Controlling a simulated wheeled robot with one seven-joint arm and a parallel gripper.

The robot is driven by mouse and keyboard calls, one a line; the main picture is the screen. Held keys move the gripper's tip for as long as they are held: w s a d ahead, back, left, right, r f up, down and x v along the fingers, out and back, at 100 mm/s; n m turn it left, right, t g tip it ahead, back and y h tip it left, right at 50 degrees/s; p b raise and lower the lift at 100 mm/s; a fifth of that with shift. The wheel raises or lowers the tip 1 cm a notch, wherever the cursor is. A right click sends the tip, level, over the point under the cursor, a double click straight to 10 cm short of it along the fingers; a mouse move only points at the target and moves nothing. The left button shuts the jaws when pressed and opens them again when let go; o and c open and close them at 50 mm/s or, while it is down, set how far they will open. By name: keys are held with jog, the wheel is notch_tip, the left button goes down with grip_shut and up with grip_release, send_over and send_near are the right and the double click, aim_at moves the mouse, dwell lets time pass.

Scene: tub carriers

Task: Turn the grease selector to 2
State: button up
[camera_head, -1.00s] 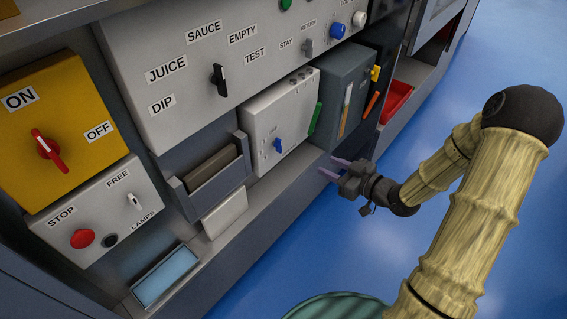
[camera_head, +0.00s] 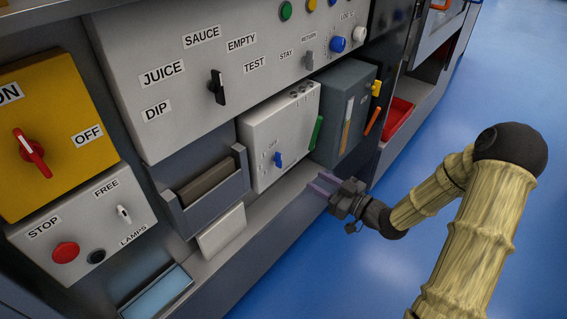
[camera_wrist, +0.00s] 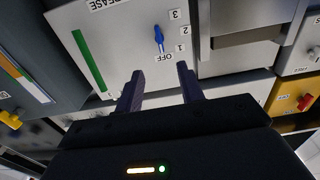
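The grease selector is a small blue knob (camera_head: 278,159) on the face of a white box (camera_head: 262,126). In the wrist view the knob (camera_wrist: 158,38) shows close up, with OFF, 1, 2 and 3 printed around it. Its long axis lies roughly in line with OFF, and its narrower end seems to face that mark. My gripper (camera_head: 318,184) is in front of the box, to the right of and below the knob in the head view. In the wrist view its two dark fingers (camera_wrist: 160,70) are apart and empty, with the knob beyond the gap between them.
A grey box (camera_head: 335,120) with a yellow knob stands right of the white box. A grey holder (camera_head: 205,205) with a brown block is on its left. A larger panel (camera_head: 160,45) with a black selector sits above. Blue floor is clear before the cabinet.

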aim_at(281, 161)
jog(key=b+x, duration=0.2)
jog(key=x, duration=1.1)
jog(key=shift+w+a+b, duration=0.2)
jog(key=shift+b, duration=0.15)
jog(key=shift+s, duration=0.1)
grip_shut()
